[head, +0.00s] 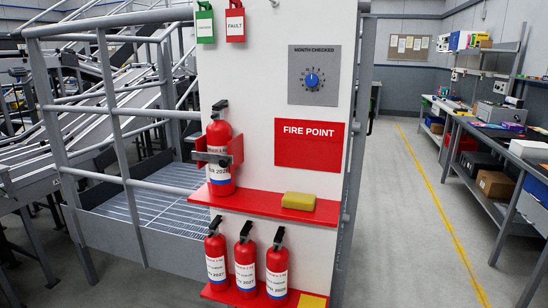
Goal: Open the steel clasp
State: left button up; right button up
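A grey steel clasp (208,157) lies across the front of the upper red fire extinguisher (219,178), at a red bracket (236,149) on the left edge of the white panel. A small dark part shows at its right end. It looks closed around the bottle, but it is too small to tell how it is latched. The extinguisher stands upright on the upper red shelf (262,205). Neither of my grippers is in view.
A yellow block (298,201) lies on the upper shelf. Several extinguishers (246,262) stand on the lower shelf. A dial plate (314,75) and FIRE POINT sign (309,144) are on the panel. Railings (110,110) stand left; the aisle (410,220) right is clear, beside a workbench (490,150).

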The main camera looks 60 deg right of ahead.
aim_at(224, 160)
jog(key=z, duration=1.35)
